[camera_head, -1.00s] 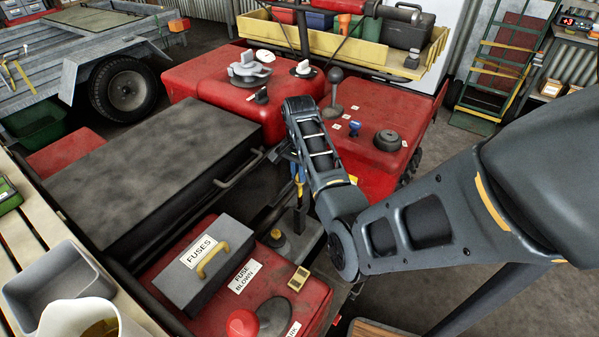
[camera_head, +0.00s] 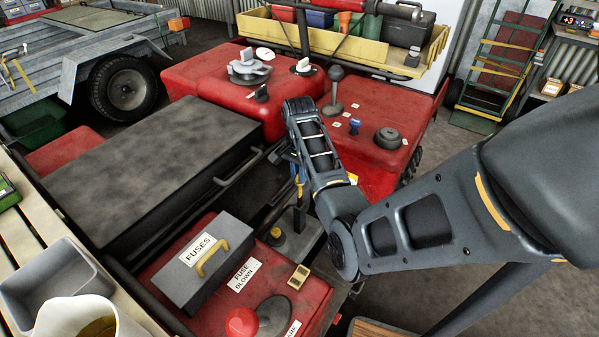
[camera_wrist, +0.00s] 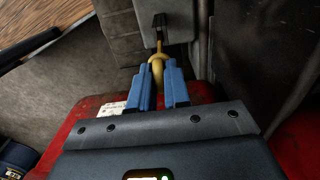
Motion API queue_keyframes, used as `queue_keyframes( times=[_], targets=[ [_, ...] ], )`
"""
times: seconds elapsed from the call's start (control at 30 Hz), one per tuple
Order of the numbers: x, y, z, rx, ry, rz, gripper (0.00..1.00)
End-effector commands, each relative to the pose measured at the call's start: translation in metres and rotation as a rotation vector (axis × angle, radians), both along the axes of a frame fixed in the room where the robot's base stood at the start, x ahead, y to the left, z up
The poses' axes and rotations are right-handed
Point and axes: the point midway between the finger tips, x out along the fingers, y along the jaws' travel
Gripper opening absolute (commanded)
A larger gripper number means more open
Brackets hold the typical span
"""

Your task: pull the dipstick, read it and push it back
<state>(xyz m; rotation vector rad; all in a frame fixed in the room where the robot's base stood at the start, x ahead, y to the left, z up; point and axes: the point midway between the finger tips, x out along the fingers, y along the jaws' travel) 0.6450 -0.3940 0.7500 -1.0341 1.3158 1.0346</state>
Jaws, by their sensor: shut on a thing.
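The dipstick (camera_wrist: 158,66) shows in the wrist view as a yellow loop handle, with a thin stem running toward a dark fitting (camera_wrist: 159,24) on a grey block. My gripper (camera_wrist: 158,90) is shut on the handle, with one blue finger on each side of it. In the head view my gripper (camera_head: 296,172) reaches down into the gap between the black box and the red bodywork on the right. The dipstick's lower part is hidden, and I cannot read any level mark.
A black box (camera_head: 150,165) lies left of my gripper. A grey fuse box (camera_head: 205,258) with a yellow handle stands in front, near a red knob (camera_head: 242,323). A gear lever (camera_head: 334,90) and a black cap (camera_head: 388,139) stand on the red bodywork to the right.

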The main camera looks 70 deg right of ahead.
Motion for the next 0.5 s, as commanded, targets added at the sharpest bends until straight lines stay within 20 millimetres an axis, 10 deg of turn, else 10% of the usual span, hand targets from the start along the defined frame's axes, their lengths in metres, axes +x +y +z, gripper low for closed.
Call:
queue_keyframes(
  times=[0.5],
  targets=[
    [0.0, 0.0, -0.015, -0.001, -0.001, 0.0, 0.0]
  ],
)
